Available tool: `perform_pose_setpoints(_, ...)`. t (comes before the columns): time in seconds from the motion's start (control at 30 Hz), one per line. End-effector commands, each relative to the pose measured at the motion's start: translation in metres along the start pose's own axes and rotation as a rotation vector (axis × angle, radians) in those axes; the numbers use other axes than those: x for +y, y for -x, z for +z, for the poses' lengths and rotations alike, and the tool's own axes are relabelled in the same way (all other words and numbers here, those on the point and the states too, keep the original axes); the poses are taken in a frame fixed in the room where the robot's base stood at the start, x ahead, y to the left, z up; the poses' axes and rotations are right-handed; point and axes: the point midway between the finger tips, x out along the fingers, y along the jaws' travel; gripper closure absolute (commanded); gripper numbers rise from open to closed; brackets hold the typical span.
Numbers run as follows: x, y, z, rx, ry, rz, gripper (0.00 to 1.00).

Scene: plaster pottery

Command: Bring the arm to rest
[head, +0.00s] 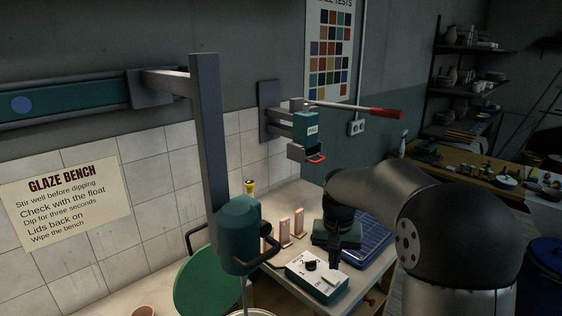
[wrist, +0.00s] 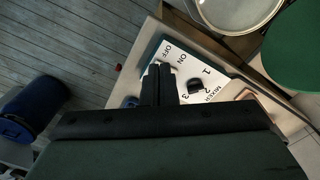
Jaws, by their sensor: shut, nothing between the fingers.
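My arm reaches in from the right in the head view and bends down over the bench. My gripper (head: 334,268) points down beside the mixer control box (head: 316,283), and its fingers are shut with nothing between them. In the wrist view the shut fingers (wrist: 159,70) overlap the box's OFF/ON end. The box is white-topped with a dark dial (wrist: 196,88) and the numbers 1, 2 and 3. I cannot tell whether the fingertips touch the box. The wrist housing hides the lower part of the wrist view.
A teal mixer (head: 238,232) hangs on a grey post at the left. A green lid (head: 207,284) leans near it. Small upright test tiles (head: 285,232) and a blue rack (head: 365,238) are on the bench. A red-handled lever (head: 385,113) juts from the wall. A blue bin (wrist: 32,106) stands on the floor.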

Motion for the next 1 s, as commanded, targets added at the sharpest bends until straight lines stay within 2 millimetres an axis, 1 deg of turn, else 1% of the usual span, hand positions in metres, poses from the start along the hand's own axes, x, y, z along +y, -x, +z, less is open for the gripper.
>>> perform_pose_setpoints(0.03, 0.006, 0.011, 0.030, 0.009, 0.025, 0.003, 1.00)
perform_pose_setpoints(0.07, 0.010, 0.015, 0.048, 0.012, 0.042, 0.004, 1.00)
perform_pose_setpoints(0.1, 0.015, 0.018, 0.072, 0.017, 0.063, 0.005, 1.00)
perform_pose_setpoints(0.17, 0.025, 0.020, 0.108, 0.022, 0.094, 0.005, 1.00)
perform_pose_setpoints(0.2, 0.030, 0.019, 0.132, 0.025, 0.113, 0.004, 1.00)
perform_pose_setpoints(0.27, 0.038, 0.016, 0.166, 0.030, 0.140, 0.000, 1.00)
perform_pose_setpoints(0.3, 0.043, 0.012, 0.187, 0.032, 0.156, -0.003, 1.00)
perform_pose_setpoints(0.4, 0.053, 0.001, 0.230, 0.037, 0.193, -0.011, 1.00)
perform_pose_setpoints(0.5, 0.060, -0.009, 0.259, 0.040, 0.216, -0.019, 1.00)
perform_pose_setpoints(0.6, 0.063, -0.015, 0.274, 0.041, 0.228, -0.023, 1.00)
perform_pose_setpoints(0.67, 0.063, -0.017, 0.277, 0.040, 0.232, -0.024, 1.00)
perform_pose_setpoints(0.9, 0.064, -0.017, 0.278, 0.039, 0.232, -0.024, 1.00)
perform_pose_setpoints(1.0, 0.062, -0.015, 0.273, 0.040, 0.260, -0.021, 1.00)
